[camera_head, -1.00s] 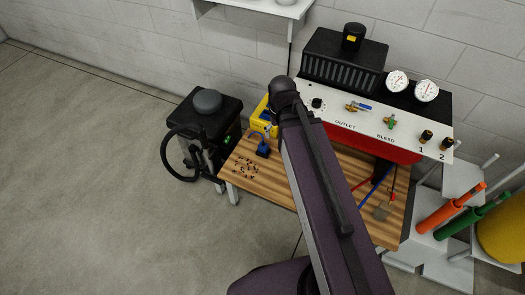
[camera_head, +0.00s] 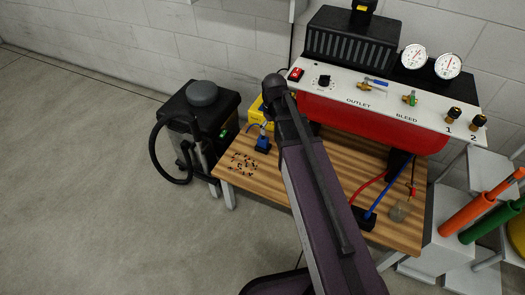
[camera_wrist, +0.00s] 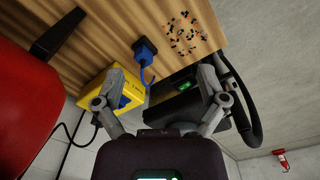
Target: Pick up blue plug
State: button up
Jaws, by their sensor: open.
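A blue plug-like block (camera_head: 263,144) with a dark face stands on the wooden table near its back left edge. In the wrist view this blue block (camera_wrist: 145,49) is beyond my fingers, and a blue cable (camera_wrist: 143,76) runs from it. A yellow box (camera_wrist: 113,86) with a blue part on its side is beside it, partly covered by my left finger. My gripper (camera_wrist: 160,103) is open and empty, its fingers spread wide, apart from the blue block. In the head view my arm hides the gripper.
Small dark and orange bits (camera_head: 244,163) lie on the wooden table (camera_head: 325,170). A black vacuum-like machine (camera_head: 200,115) with a hose stands left of it. A red tank with a white panel (camera_head: 385,100) is at the back right. Open floor lies at left.

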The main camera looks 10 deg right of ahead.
jog(key=w+f+n+b, duration=0.2)
jog(key=w+f+b, duration=0.5)
jog(key=f, duration=0.2)
jog(key=n+b, duration=0.3)
jog(key=n, duration=0.2)
send_over(263, 138)
jog(key=f, duration=0.3)
jog(key=shift+w, duration=0.4)
jog(key=shift+f+b, duration=0.1)
jog(key=shift+b, duration=0.2)
notch_tip(263, 138, down, 8)
jog(key=b, duration=0.8)
jog(key=shift+f, duration=0.2)
jog(key=shift+f+b, duration=0.15)
jog(key=shift+b, duration=0.2)
jog(key=shift+s+d+f+b, duration=0.1)
jog(key=shift+s+f+b, duration=0.05)
jog(key=shift+f+b, duration=2.35)
jog(key=shift+r, duration=0.1)
grip_shut()
